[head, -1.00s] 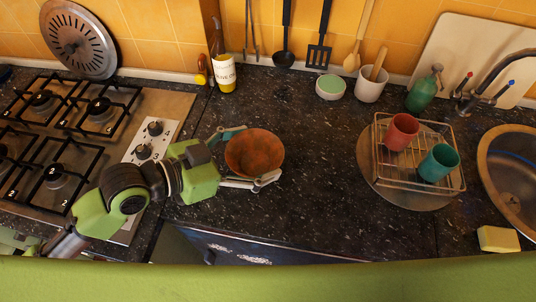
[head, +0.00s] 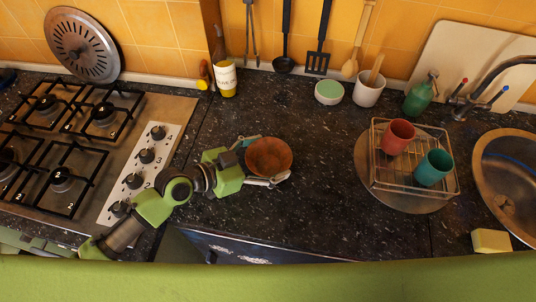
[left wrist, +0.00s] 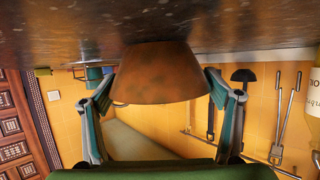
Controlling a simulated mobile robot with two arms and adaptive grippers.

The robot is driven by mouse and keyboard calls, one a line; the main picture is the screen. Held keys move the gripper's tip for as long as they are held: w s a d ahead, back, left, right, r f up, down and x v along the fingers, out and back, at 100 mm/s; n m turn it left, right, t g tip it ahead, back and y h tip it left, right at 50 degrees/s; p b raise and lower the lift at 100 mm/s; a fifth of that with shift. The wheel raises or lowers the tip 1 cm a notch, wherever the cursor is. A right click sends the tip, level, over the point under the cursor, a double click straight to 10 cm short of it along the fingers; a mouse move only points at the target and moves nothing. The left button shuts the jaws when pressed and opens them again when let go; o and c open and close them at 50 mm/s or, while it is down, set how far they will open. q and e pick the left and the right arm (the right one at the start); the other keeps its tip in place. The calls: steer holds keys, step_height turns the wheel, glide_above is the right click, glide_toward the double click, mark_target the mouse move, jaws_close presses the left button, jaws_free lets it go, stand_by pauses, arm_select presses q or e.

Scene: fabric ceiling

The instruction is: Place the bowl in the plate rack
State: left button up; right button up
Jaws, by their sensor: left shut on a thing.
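The brown bowl (head: 269,155) is upright over the dark counter, right of the stove. My left gripper (head: 268,160) reaches it from the left, with one finger on each side. In the left wrist view, which is upside down, the bowl (left wrist: 158,82) sits between the two fingers, its base towards the counter. The gripper is shut on it. I cannot tell whether the base touches the counter. The wire plate rack (head: 408,188) stands on a round board at the right and holds a red cup (head: 398,136) and a teal cup (head: 433,167). My right gripper is not in view.
The counter between bowl and rack is clear. Behind are an oil bottle (head: 226,78), a small green-and-white bowl (head: 328,93), a white utensil pot (head: 368,92) and a green soap dispenser (head: 418,97). The sink (head: 500,200) and a yellow sponge (head: 491,241) lie right.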

arm_select(q)
steer(key=shift+f, duration=0.2)
steer(key=o, duration=1.3)
steer(key=shift+c, duration=0.2)
steer(key=shift+r, duration=0.1)
